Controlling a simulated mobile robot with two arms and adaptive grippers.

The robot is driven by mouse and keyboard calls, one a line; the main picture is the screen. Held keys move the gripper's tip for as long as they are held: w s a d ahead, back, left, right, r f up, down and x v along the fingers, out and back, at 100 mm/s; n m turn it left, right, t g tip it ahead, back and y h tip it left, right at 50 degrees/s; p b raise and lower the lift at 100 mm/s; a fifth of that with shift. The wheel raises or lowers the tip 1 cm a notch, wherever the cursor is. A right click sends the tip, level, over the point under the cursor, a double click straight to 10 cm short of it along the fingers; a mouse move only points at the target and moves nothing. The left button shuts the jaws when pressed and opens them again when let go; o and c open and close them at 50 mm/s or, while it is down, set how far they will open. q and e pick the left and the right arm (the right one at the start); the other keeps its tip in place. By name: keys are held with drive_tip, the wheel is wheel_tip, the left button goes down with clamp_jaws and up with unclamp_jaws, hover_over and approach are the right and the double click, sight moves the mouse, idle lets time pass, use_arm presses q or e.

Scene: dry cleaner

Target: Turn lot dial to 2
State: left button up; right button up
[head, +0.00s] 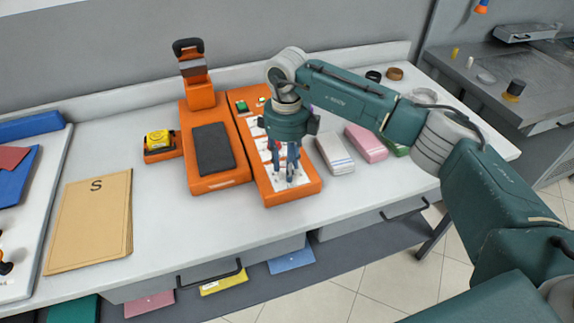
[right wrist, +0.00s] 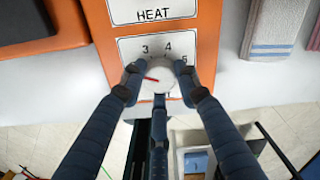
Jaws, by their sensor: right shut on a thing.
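The orange control panel (head: 275,197) lies on the counter with white label plates along its top. In the right wrist view, the round white dial (right wrist: 157,82) is at the panel's near end, below a plate marked HEAT (right wrist: 153,13). Numbers 3, 4 and 5 show above the dial, 5 partly covered; other markings are hidden. The dial's red mark points left. My right gripper (head: 288,178) comes down over the near end, its blue fingers shut on the dial's left and right sides. My left gripper is out of view.
An orange press-like device (head: 218,183) with a dark pad stands just left of the panel. Folded white (head: 335,154) and pink (head: 366,143) cloths lie to the right. A folder marked S (head: 90,221) is at the left. The counter's front strip is clear.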

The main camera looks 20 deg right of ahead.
drive_tip(key=shift+w+r, duration=0.1)
drive_tip(key=o, duration=1.2)
drive_tip(key=shift+c, duration=0.2)
wheel_tip(320, 180, up, 12)
